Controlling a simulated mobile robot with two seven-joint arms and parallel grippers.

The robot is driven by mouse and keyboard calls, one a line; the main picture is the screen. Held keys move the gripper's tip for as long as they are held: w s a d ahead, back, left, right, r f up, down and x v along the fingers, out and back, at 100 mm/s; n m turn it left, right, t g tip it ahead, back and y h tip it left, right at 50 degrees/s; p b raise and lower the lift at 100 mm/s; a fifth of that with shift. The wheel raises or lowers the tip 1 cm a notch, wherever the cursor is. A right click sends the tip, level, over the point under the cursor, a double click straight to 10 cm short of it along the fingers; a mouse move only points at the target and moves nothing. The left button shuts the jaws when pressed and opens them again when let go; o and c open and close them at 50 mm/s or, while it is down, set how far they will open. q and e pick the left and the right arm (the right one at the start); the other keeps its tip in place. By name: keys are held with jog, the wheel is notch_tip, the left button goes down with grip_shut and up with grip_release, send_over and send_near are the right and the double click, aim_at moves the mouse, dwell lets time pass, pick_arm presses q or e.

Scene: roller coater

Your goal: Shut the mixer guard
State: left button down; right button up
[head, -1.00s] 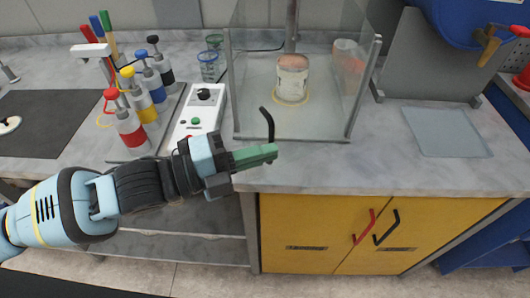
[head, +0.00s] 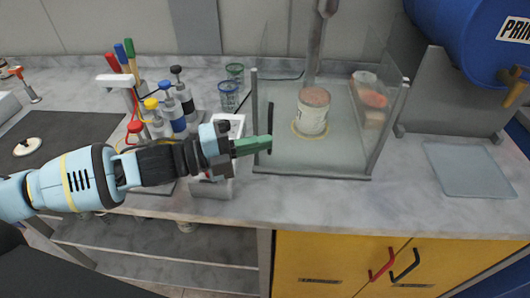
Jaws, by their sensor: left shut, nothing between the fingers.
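The mixer guard (head: 399,115) is a clear-panelled box with grey edge bars around a white cup (head: 312,118) with a pinkish top. A black upright bar handle (head: 270,112) shows at its left front. How far the guard stands open is hard to tell through the clear panels. My left gripper (head: 265,144) has green fingers, is shut and empty, and comes in from the left. Its fingertips overlap the lower part of the handle in the picture; contact cannot be told for certain. My right gripper is not in view.
A white control box (head: 230,125) lies under my left gripper. Bottles with coloured caps (head: 178,115) and glass beakers (head: 229,94) stand behind it. A blue drum (head: 465,40) is at the upper right. A clear flat sheet (head: 468,169) lies on the bench at right.

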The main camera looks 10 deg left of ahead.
pick_arm(q)
jog(key=shift+w+a+r+t, duration=0.15)
jog(key=shift+w+a+r, duration=0.15)
jog(key=shift+w, duration=0.2)
jog(key=shift+w+a+r+t, duration=0.15)
jog(key=shift+w+a, duration=0.15)
jog(key=shift+w, duration=0.2)
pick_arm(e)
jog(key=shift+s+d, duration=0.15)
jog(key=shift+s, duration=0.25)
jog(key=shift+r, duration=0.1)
pick_arm(q)
jog(key=shift+a, duration=0.1)
jog(key=v, duration=0.6)
jog(key=shift+s+f+b, duration=0.35)
jog(key=shift+s+f, duration=0.05)
jog(key=shift+s, duration=0.05)
jog(key=shift+s+r, duration=0.1)
jog(key=shift+s, duration=0.5)
jog(key=shift+s+g, duration=0.1)
jog(key=shift+g, duration=0.3)
jog(key=shift+a, duration=0.1)
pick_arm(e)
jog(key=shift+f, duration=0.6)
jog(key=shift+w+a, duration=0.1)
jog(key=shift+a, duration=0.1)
